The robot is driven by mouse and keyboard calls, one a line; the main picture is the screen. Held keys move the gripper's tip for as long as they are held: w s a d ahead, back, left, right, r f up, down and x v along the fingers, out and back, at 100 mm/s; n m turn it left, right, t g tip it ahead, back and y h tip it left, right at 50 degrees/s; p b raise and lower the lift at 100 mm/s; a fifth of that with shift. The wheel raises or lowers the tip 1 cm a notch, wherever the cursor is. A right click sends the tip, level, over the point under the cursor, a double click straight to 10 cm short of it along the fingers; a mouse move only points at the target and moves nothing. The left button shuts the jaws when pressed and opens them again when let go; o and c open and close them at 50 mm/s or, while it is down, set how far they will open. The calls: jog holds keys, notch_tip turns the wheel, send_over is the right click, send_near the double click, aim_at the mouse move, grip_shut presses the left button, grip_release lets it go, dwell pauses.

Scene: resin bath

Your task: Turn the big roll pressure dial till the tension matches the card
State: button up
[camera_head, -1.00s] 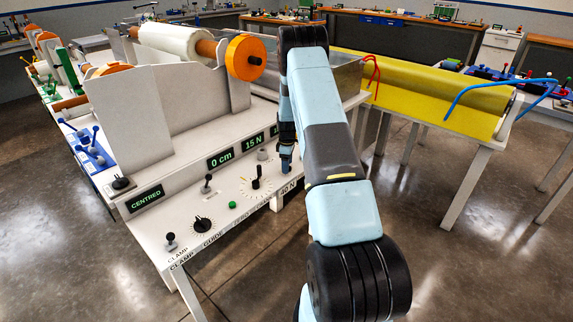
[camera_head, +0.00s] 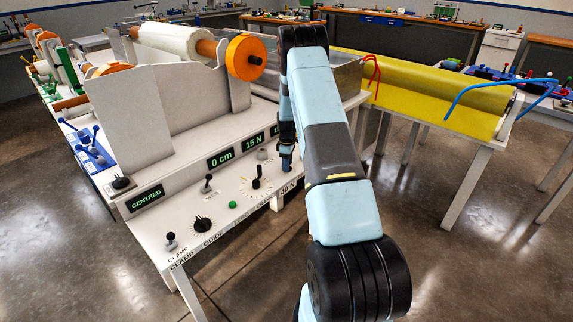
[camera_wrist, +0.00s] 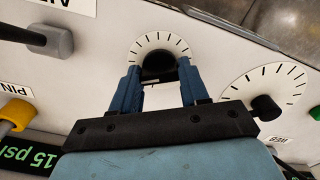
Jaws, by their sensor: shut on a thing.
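In the wrist view, a black dial (camera_wrist: 158,65) with a white, black-ticked scale ring stands on the pale panel. The blue fingers of my gripper (camera_wrist: 160,80) are on either side of it and closed on it. In the head view, my gripper (camera_head: 287,160) points down at the right end of the console (camera_head: 170,245), and the dial there is mostly hidden behind it. A tension display (camera_head: 253,143) reads 15 N. A card (camera_head: 288,188) on the front edge reads 40 N. The wrist view shows a display (camera_wrist: 25,158) reading 15 psi, upside down.
A second dial (camera_wrist: 265,107) sits close to the right of my fingers in the wrist view.

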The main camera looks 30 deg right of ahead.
jog(key=m, duration=1.4)
jog(key=shift+m, duration=2.5)
jog(key=o, duration=1.1)
jog(key=shift+c, duration=0.2)
